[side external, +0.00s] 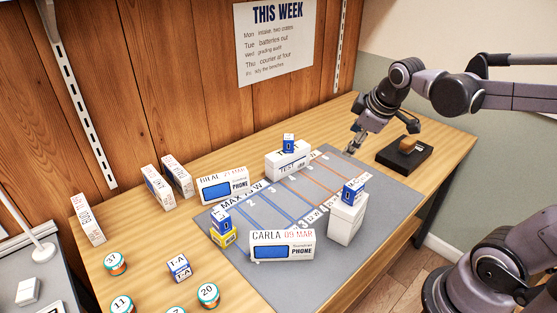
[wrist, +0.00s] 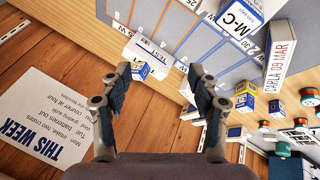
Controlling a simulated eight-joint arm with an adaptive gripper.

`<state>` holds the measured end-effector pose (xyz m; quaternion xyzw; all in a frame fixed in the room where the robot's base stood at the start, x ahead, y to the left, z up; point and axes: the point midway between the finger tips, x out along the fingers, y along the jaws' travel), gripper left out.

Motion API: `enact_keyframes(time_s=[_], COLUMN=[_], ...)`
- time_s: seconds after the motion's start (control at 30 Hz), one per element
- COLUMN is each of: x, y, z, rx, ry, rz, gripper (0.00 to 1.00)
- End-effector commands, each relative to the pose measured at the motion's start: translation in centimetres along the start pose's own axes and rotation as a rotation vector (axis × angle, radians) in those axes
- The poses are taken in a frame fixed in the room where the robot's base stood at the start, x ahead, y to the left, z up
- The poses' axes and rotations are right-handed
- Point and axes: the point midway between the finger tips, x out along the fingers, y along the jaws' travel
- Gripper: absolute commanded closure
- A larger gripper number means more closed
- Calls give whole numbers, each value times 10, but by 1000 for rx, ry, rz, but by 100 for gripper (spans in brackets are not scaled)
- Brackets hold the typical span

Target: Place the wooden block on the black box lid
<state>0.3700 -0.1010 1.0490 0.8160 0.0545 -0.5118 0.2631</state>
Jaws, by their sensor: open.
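The wooden block (side external: 408,146), small and brown, rests on the flat black box lid (side external: 387,157) at the right end of the table in the side external view. My gripper (side external: 353,146) is to the left of the lid, apart from the block, above the far right part of the grey mat. In the wrist view my gripper (wrist: 160,70) has its two fingers spread with nothing held between them. The block and the lid do not show in the wrist view.
Several round tins (side external: 208,294) stand at the front left. A wooden wall is behind the table.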

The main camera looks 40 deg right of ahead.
Motion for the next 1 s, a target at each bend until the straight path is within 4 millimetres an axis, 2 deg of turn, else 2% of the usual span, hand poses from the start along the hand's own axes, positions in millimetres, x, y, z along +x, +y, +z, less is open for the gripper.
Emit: enact_keyframes(time_s=[0.03,0.2,0.3,0.4,0.53,1.0], x=[-5,-15,-17,-18,-18,-18], y=[-23,-82,-105,-119,-126,-125], z=[1,8,13,16,18,18], rx=[64,309,416,485,523,526], ry=[32,115,145,160,167,166], rz=[-15,-74,-110,-134,-146,-146], gripper=[39,39,39,39,39,39])
